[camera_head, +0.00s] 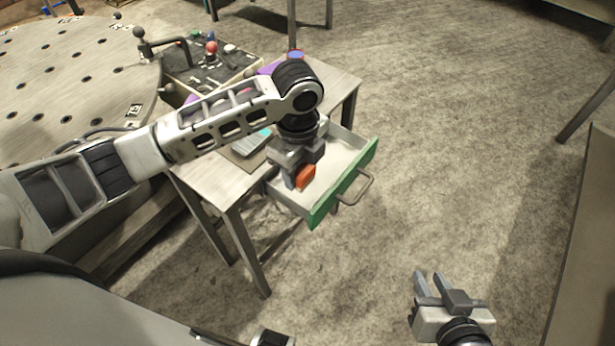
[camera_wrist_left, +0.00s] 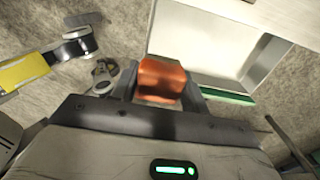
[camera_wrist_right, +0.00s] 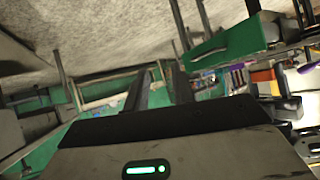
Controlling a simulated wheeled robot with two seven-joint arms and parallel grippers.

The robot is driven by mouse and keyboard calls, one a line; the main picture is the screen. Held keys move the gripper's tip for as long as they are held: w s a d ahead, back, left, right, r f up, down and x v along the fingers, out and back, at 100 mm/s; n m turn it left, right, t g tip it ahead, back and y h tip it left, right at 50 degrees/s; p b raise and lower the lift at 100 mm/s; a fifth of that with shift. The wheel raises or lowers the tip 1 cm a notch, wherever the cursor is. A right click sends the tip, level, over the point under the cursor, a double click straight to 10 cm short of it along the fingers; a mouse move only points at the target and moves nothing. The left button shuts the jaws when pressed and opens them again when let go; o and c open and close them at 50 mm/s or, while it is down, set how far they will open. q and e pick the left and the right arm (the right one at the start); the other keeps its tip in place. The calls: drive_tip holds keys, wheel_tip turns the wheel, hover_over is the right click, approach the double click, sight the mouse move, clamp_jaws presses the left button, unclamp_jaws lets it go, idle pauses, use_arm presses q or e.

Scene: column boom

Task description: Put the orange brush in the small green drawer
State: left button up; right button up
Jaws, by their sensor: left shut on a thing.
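The small green drawer (camera_head: 345,185) is pulled open from the small table, with its pale inside showing. My left gripper (camera_head: 298,180) is over the drawer and shut on the orange brush (camera_head: 306,177). In the left wrist view the brush (camera_wrist_left: 161,80) is between the fingers, with the drawer's pale tray (camera_wrist_left: 205,45) behind it. I cannot tell whether the brush touches the drawer floor. My right gripper (camera_head: 432,285) is over the bare floor at the lower right, fingers apart and empty. The drawer's green front (camera_wrist_right: 228,45) also shows in the right wrist view.
The small wooden table (camera_head: 215,180) holds several items, partly hidden by my left arm. A round table with holes (camera_head: 60,75) stands at the left. The drawer handle (camera_head: 360,190) sticks out to the right. The carpet (camera_head: 460,130) right of the drawer is clear.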

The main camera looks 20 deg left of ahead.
use_arm(q)
drive_tip(key=w+f, duration=0.2)
drive_tip(key=f, duration=0.1)
drive_tip(key=w+f+b, duration=0.1)
drive_tip(key=w+f, duration=0.1)
drive_tip(key=shift+f, duration=1.7)
drive_tip(key=shift+f, duration=0.15)
drive_tip(key=o, duration=1)
drive_tip(key=shift+c, duration=0.2)
wheel_tip(320, 180, up, 12)
drive_tip(key=p, duration=0.1)
